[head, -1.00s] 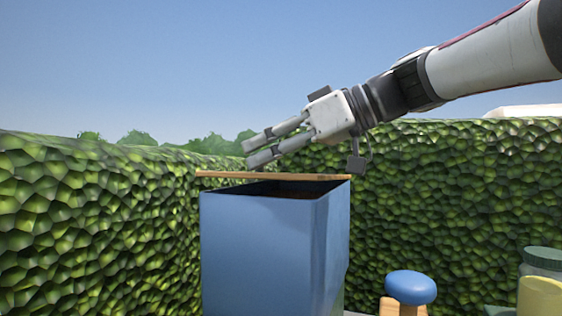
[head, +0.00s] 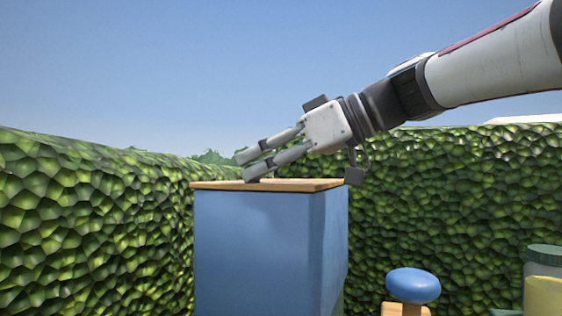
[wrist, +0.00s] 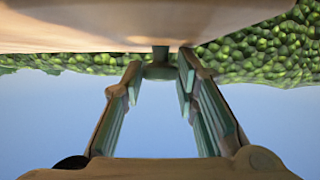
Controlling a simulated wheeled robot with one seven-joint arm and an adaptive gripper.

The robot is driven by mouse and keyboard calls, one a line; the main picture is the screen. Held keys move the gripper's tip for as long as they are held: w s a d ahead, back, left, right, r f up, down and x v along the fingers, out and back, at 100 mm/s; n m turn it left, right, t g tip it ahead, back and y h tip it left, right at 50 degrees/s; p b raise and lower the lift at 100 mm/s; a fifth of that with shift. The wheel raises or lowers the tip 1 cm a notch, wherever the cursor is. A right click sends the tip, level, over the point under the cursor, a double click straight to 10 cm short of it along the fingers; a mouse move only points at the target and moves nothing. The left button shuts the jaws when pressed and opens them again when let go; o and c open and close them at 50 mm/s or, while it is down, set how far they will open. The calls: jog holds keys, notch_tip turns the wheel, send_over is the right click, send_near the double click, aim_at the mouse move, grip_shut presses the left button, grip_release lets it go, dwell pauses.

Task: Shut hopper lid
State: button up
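The blue hopper (head: 260,250) stands in the middle of the head view. Its thin wooden lid (head: 315,185) lies flat across the top, and no dark opening shows below it. My gripper (head: 247,166) is just above the lid's left half, with its lower finger at or touching the lid surface; exact contact is hard to tell. In the wrist view the fingers of my gripper (wrist: 158,90) are spread with a gap between them and nothing held. A broad tan surface (wrist: 90,25), seemingly the lid, fills the top left of that view.
A green hedge (head: 90,220) runs behind and to the left of the hopper. A blue rounded knob on a wooden piece (head: 413,285) stands at lower right. Jars (head: 543,280) are at the right edge.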

jog(key=shift+o, duration=1.2)
jog(key=shift+f, duration=0.35)
jog(key=shift+d, duration=0.1)
jog(key=v, duration=1.2)
jog(key=shift+r, duration=0.25)
